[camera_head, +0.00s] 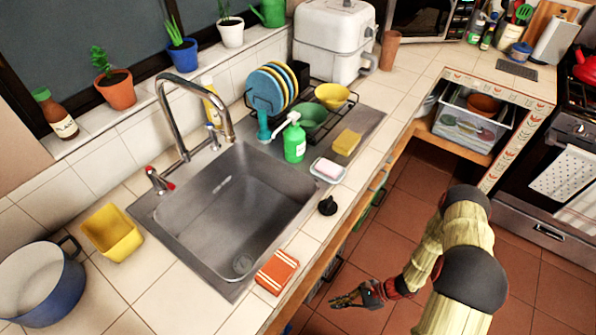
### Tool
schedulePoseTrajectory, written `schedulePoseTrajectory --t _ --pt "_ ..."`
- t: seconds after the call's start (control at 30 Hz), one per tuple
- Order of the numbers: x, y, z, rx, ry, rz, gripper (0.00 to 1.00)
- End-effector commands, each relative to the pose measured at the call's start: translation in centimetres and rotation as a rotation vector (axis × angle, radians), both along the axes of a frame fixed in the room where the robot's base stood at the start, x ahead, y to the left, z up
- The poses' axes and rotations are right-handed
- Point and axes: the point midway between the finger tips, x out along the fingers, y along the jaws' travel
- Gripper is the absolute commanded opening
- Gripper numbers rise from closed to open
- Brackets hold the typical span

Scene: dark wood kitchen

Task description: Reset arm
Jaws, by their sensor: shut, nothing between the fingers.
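My arm comes in from the lower right, over the tiled floor in front of the counter. My gripper (345,299) hangs at its end, low in the picture, pointing left toward the counter front. It is dark, shut and empty. It is beside the counter edge in the picture and touches nothing that I can make out. The fingertips are small and partly lost against the dark floor.
The counter holds a steel sink (235,205), a green soap bottle (294,143), a dish rack with plates (270,88), an orange cloth (277,272), a yellow container (112,232) and a blue pot (45,285). An oven (550,190) stands right. Red floor tiles (400,190) are clear.

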Motion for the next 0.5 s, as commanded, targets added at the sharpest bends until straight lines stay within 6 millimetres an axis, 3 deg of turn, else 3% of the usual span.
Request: schedulePoseTrajectory --t 0.1,0.5 --pt "1.2 -1.2 5.7 -0.020 -0.068 0.145 0.00" --pt "1.7 -4.4 22.3 -0.161 -0.277 0.595 0.00"
